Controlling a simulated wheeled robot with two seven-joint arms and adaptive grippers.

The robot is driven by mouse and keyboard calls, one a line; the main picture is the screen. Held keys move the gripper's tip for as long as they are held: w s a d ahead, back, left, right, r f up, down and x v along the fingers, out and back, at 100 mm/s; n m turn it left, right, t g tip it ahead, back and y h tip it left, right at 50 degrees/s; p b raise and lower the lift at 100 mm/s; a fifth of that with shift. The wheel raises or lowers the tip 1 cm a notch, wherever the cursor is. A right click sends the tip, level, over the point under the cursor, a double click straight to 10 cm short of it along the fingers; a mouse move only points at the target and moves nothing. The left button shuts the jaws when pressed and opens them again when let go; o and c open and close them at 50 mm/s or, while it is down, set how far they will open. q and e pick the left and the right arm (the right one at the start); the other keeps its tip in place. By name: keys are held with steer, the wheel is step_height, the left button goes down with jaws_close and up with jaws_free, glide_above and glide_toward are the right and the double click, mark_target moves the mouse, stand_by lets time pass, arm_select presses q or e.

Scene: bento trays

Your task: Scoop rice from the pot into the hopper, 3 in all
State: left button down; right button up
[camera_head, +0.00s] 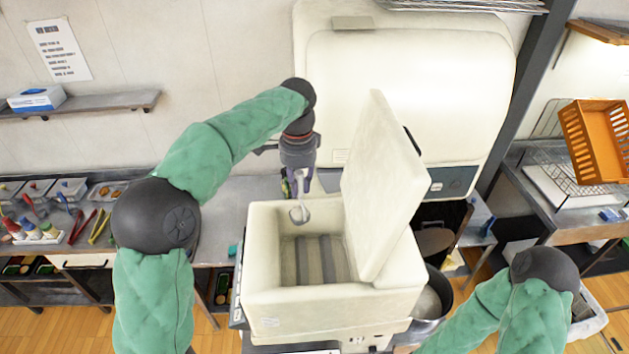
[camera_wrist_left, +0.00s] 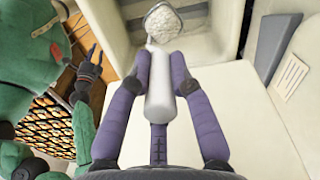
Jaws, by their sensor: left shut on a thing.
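My left gripper (camera_head: 300,185) is shut on the handle of a scoop (camera_head: 300,214). In the left wrist view its purple fingers (camera_wrist_left: 160,72) close on the pale handle (camera_wrist_left: 159,95), and the scoop's bowl holds white rice (camera_wrist_left: 165,22). The scoop is over the back left part of the open cream hopper (camera_head: 262,275). The hopper's lid (camera_head: 378,185) stands raised on the right. Grey strips show on the hopper floor. A metal pot (camera_head: 446,288) stands right of the hopper, partly hidden by it. My right gripper (camera_wrist_left: 92,62) shows small in the left wrist view; its jaw state is unclear.
A counter at left holds trays (camera_head: 70,188), bottles (camera_head: 48,230) and tongs (camera_head: 98,226). A large cream machine (camera_head: 420,90) stands behind the hopper. An orange basket (camera_head: 597,140) sits on the right-hand counter. My right arm comes in at bottom right.

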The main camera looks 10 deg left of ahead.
mark_target(299, 192)
arm_select(q)
steer(key=shift+s+a+f, duration=0.1)
steer(key=shift+a+f, duration=0.15)
steer(key=shift+f, duration=0.3)
steer(key=shift+d+f, duration=0.2)
steer(key=shift+f, duration=0.35)
steer(key=shift+d+f, duration=0.15)
steer(key=shift+f, duration=0.4)
steer(key=shift+a+f, duration=0.2)
steer(key=shift+s+a+f+t+h, duration=0.25)
steer(key=shift+s+a+t+h, duration=0.2)
steer(key=shift+a+t, duration=0.1)
steer(key=s+a+f+t+h+b, duration=0.2)
steer(key=f+t+h+b, duration=0.1)
steer(key=b, duration=0.9)
steer(key=s+a+f+t+h+b, duration=0.3)
steer(key=f+b, duration=0.1)
steer(key=b, duration=0.9)
steer(key=s+a+f+t+h+b, duration=0.2)
steer(key=f+t+h+b, duration=0.1)
steer(key=b, duration=1)
steer(key=shift+s+a+f, duration=0.15)
steer(key=shift+s+f, duration=0.2)
steer(key=shift+s+a+f+t+b, duration=0.15)
steer(key=shift+t+b, duration=0.1)
steer(key=shift+b, duration=1.25)
